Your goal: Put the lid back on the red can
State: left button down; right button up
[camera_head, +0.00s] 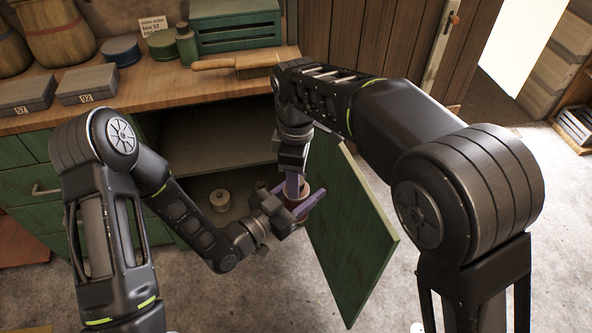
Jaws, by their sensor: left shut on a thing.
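A small reddish-brown can (300,203) is held in front of the open cabinet, beside the open green door. My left gripper (306,197) has purple fingers shut around it. My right gripper (293,186) points down from above, with its purple fingers right at the can's top. Whether its fingers are open or shut on something is hidden at this angle. I cannot make out a separate lid, and the can's top is partly covered by the fingers.
The green cabinet door (350,225) stands open just right of the grippers. A small pale round object (220,200) sits inside the cabinet. The wooden worktop (160,88) holds grey boxes (88,85), a brush (235,65), tins and a green crate (235,25).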

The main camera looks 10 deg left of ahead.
jog(key=shift+c, duration=0.4)
grip_shut()
jog(key=shift+m, duration=0.3)
jog(key=m, duration=0.2)
jog(key=shift+m, duration=0.4)
jog(key=m, duration=0.4)
jog(key=shift+m, duration=0.4)
jog(key=m, duration=0.6)
jog(key=shift+w+m, duration=0.1)
jog(key=shift+m, duration=0.3)
jog(key=shift+o, duration=0.8)
grip_release()
